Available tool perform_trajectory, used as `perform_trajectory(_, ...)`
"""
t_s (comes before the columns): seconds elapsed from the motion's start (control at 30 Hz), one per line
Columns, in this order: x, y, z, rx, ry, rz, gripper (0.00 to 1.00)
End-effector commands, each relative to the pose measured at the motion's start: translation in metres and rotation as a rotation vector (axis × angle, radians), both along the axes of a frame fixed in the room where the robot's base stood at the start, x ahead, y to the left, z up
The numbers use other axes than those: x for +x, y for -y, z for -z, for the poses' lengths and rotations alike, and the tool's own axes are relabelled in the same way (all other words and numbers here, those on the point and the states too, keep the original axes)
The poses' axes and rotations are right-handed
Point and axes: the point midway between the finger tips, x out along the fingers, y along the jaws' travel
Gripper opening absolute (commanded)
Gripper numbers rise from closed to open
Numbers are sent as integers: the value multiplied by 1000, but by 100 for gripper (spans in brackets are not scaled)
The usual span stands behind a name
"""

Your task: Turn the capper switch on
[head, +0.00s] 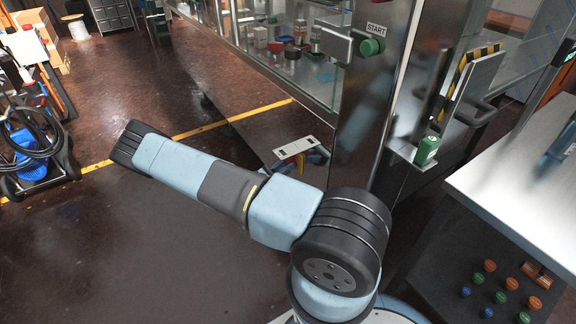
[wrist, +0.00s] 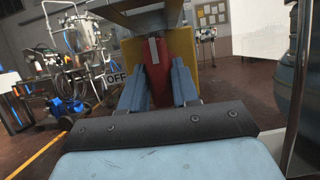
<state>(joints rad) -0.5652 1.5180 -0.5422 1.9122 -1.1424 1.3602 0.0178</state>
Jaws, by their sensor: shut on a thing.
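The capper switch shows in the wrist view as a red handle (wrist: 154,62) in front of a yellow plate (wrist: 183,45). The handle looks upright in this view. In the head view a small patch of the yellow plate (head: 291,152) shows beneath a pale grey cover (head: 296,146), low beside the machine's steel post. My arm hides part of the gripper there. No ON label is readable.
The steel post (head: 362,135) carries a green START button (head: 370,47). A green bottle (head: 427,151) stands on a small ledge at right. A steel table (head: 520,190) is at far right. A hose cart (head: 32,130) stands at left.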

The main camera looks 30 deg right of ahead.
Motion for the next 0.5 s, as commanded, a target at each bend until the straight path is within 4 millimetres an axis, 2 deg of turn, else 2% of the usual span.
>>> perform_trajectory(0.13,2,-1,0,1,2,-4,0)
perform_trajectory(0.17,2,0,0,1,2,-4,31)
perform_trajectory(0.2,2,0,0,1,2,-4,35)
perform_trajectory(0.37,1,0,0,0,1,-3,50)
perform_trajectory(0.5,1,0,0,0,1,-1,51)
